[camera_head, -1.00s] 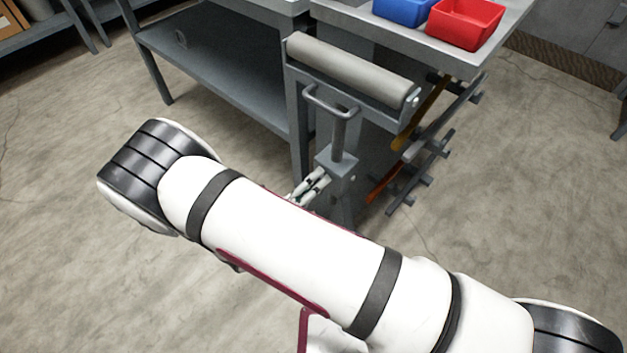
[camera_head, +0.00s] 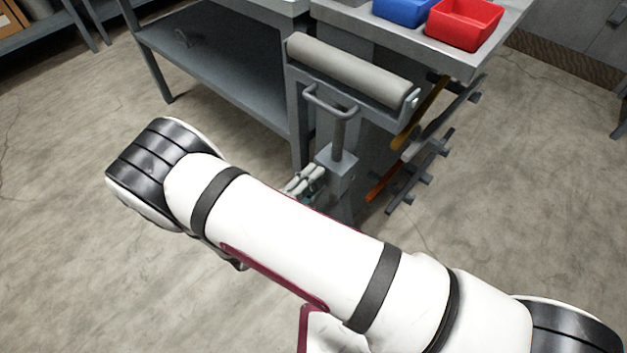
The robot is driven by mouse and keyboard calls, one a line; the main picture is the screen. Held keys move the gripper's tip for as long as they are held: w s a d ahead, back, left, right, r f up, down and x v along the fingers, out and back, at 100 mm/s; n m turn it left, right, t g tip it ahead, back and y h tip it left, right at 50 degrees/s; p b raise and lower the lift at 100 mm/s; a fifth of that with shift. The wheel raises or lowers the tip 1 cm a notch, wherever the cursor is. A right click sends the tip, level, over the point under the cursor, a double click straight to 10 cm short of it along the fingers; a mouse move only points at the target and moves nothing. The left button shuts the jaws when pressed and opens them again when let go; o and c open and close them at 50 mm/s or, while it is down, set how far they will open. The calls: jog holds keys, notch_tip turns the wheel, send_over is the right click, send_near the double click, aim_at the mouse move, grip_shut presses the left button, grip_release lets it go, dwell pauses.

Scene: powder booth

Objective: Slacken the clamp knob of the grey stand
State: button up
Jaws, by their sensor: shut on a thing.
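The grey stand (camera_head: 338,170) stands upright in front of the table, with a square collar on its post and a loop handle (camera_head: 330,102) above. A grey roller (camera_head: 350,68) lies across its top. My gripper (camera_head: 307,178) is at the left side of the collar, its fingers closed together around something there. The clamp knob is hidden by the fingers and my white arm, which crosses the foreground. The lower part of the stand is also hidden behind my arm.
A grey workbench (camera_head: 215,65) with a lower shelf stands behind. A blue bin (camera_head: 404,10) and a red bin (camera_head: 463,22) sit on the tabletop at right. Several tools hang on a rack (camera_head: 425,165) right of the stand. Floor at left and right is clear.

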jog(key=shift+f+n, duration=0.1)
jog(key=shift+n, duration=0.3)
jog(key=o, duration=1.2)
jog(key=v, duration=1.2)
jog(key=shift+a, duration=0.1)
